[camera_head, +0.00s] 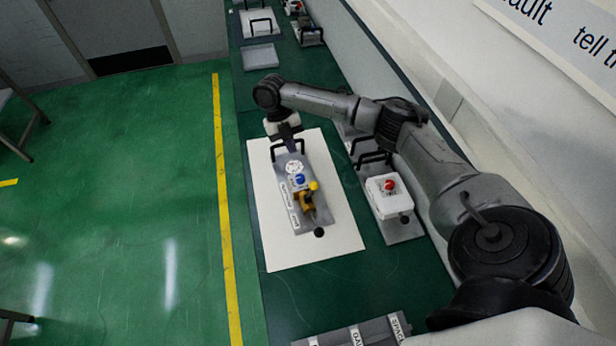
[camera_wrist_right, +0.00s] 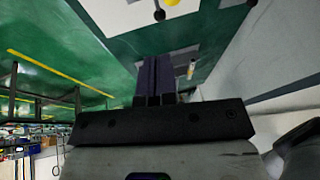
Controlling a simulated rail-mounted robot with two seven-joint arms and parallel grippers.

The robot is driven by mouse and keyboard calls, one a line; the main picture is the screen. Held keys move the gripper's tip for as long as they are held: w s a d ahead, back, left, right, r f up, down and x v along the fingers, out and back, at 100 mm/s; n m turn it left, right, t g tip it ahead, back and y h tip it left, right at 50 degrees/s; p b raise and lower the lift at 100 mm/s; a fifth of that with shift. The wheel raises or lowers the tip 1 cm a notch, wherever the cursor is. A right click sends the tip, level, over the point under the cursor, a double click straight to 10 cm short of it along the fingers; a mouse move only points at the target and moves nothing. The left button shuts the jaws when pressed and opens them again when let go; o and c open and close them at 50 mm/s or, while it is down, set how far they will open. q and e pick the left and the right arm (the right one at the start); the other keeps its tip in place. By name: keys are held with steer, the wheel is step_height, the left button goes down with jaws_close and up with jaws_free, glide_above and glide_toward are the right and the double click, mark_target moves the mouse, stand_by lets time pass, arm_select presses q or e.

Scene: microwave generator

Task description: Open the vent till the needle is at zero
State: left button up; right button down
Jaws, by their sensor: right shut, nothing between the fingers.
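A grey plate (camera_head: 312,221) on a white sheet carries a small device. It has a round white gauge (camera_head: 294,167), a blue knob (camera_head: 299,179), a yellow ball knob (camera_head: 314,185) and a brass-coloured body (camera_head: 306,201). A black ball (camera_head: 319,232) is at the plate's near end. The gauge's needle is too small to read, and I cannot tell which part is the vent. My right gripper (camera_head: 291,149) is at the plate's far end, by a black handle, shut and empty. Its closed fingers show in the right wrist view (camera_wrist_right: 157,75), with the yellow knob (camera_wrist_right: 172,2) beyond them. My left gripper is out of view.
The white sheet (camera_head: 283,247) lies on a green bench. To its right is another grey plate with a white box (camera_head: 383,197) and red knob. A grey labelled tray (camera_head: 355,332) is at the near edge. More plates with handles stand at the far end. A wall runs along the right.

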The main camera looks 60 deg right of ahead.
mark_target(311, 184)
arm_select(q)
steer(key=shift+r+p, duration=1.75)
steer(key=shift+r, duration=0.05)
arm_select(e)
steer(key=shift+s+d+x, duration=0.1)
steer(key=shift+d+x, duration=0.15)
steer(key=shift+x, duration=1.95)
steer(key=shift+s+d+x, duration=0.1)
steer(key=shift+d+x, duration=0.15)
steer(key=shift+x, duration=2)
steer(key=shift+s+d+x, duration=0.1)
steer(key=shift+d+x, duration=0.15)
steer(key=shift+x, duration=1.95)
